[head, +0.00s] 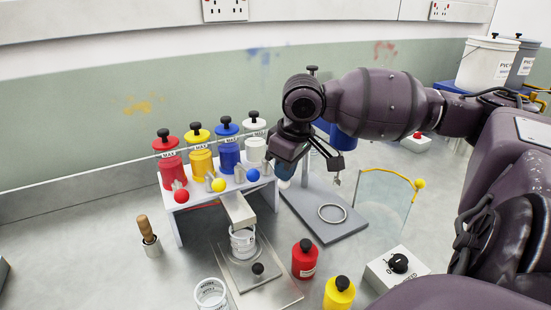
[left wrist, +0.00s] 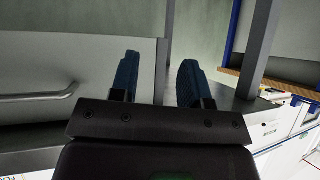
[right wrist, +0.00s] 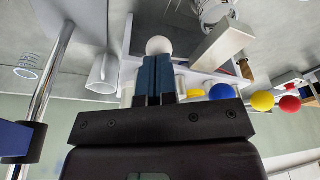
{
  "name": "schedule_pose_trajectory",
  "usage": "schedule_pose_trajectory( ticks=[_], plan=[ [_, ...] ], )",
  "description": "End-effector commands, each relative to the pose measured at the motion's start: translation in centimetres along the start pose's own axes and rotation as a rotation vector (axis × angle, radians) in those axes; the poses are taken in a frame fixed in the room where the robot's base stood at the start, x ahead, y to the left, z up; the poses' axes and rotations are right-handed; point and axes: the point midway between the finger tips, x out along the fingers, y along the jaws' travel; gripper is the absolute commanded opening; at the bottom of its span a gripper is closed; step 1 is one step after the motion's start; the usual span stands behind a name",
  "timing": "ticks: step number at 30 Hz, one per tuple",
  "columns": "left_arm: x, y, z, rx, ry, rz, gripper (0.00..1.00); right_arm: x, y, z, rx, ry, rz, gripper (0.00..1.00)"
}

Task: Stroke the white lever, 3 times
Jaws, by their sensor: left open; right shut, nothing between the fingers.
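The white lever's round white knob (right wrist: 158,45) shows in the right wrist view, just beyond my right fingertips. My right gripper (right wrist: 157,58) is shut and empty, its blue fingers together right at the knob. I cannot tell whether they touch it.
Red (head: 181,196), yellow (head: 218,185) and blue (head: 253,175) lever knobs stand in a row left of my right gripper. A cup (head: 243,243) is under the spout. A ring stand base (head: 325,226) and clear panel (head: 385,198) are to the right.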

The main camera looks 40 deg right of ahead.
Motion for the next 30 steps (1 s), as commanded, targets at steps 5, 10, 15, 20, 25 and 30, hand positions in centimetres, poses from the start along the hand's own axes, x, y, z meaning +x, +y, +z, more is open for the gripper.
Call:
schedule_pose_trajectory(
  ticks=[5,10,15,20,25,30],
  plan=[
    [-0.6,-0.1,-0.3,-0.002,0.001,-0.003,0.43,-0.9,0.0,-0.2,0.000,0.004,0.000,0.00],
    [-1.1,-0.3,-2.1,-0.002,0.026,-0.005,0.43,-2.8,0.0,-0.5,-0.001,0.005,0.001,0.00],
    [-1.6,-0.5,-3.7,-0.002,0.046,-0.007,0.43,-4.2,0.0,-0.8,0.000,0.006,0.000,0.00],
    [-2.1,-0.6,-5.1,-0.002,0.064,-0.009,0.43,-5.5,0.0,-1.0,-0.001,0.004,0.000,0.00],
    [-2.6,-0.7,-6.4,-0.002,0.078,-0.011,0.43,-6.5,0.0,-1.3,-0.001,0.004,0.000,0.00],
    [-2.7,-0.8,-6.7,-0.002,0.080,-0.011,0.43,-6.6,0.0,-1.3,-0.001,0.000,-0.001,0.00]
  ],
)
